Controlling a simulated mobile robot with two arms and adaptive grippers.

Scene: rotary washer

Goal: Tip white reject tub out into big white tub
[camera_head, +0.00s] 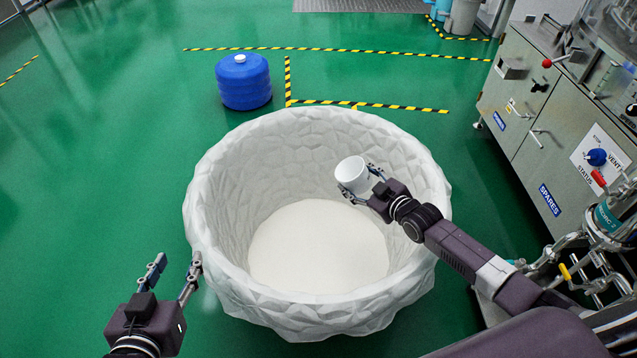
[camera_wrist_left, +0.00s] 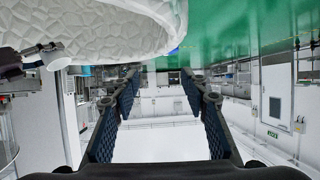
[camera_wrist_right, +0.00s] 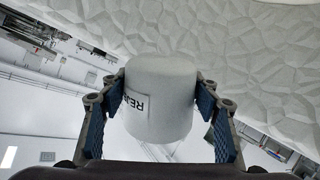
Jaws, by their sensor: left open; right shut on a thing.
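The white reject tub (camera_head: 351,173) is a small white cylinder, held over the right part of the big white tub (camera_head: 215,262). My right gripper (camera_head: 354,188) is shut on it. The big tub has a faceted wall and a smooth pale floor. My left gripper (camera_head: 176,268) is open and empty, outside the big tub at its lower left.
A blue drum (camera_head: 243,81) with a white cap stands behind the big tub. A steel machine (camera_head: 560,120) with knobs and labels stands at the right. Yellow-black tape marks the green floor (camera_head: 110,130), which is clear at the left.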

